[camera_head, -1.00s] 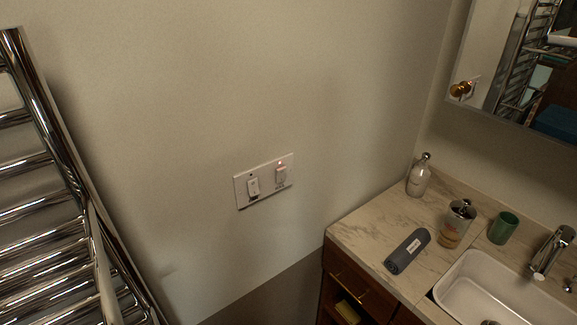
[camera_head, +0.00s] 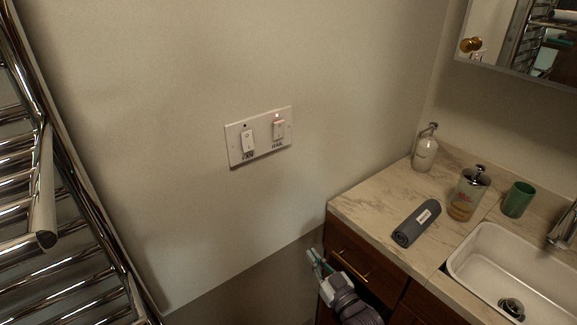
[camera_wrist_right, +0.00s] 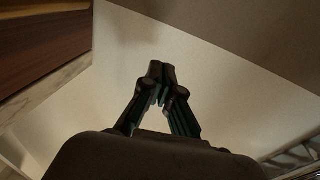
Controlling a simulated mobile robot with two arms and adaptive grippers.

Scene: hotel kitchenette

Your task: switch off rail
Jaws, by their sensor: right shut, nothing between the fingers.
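A white wall plate (camera_head: 259,137) carries two rocker switches. The left one is the fan switch (camera_head: 247,141), labelled FAN, with a dark indicator. The right one is the rail switch (camera_head: 279,130), labelled RAIL, with a lit reddish indicator above it. My right gripper (camera_head: 316,260) is low in front of the vanity's left end, below and right of the plate and apart from it. In the right wrist view its fingers (camera_wrist_right: 161,72) meet at the tips with nothing between them. My left gripper is not in view.
A chrome towel rail (camera_head: 75,200) stands at the left. The marble counter (camera_head: 375,197) at the right holds a rolled grey cloth (camera_head: 416,223), two dispensers, a green cup (camera_head: 517,199) and a sink (camera_head: 520,262). The wall around the plate is clear.

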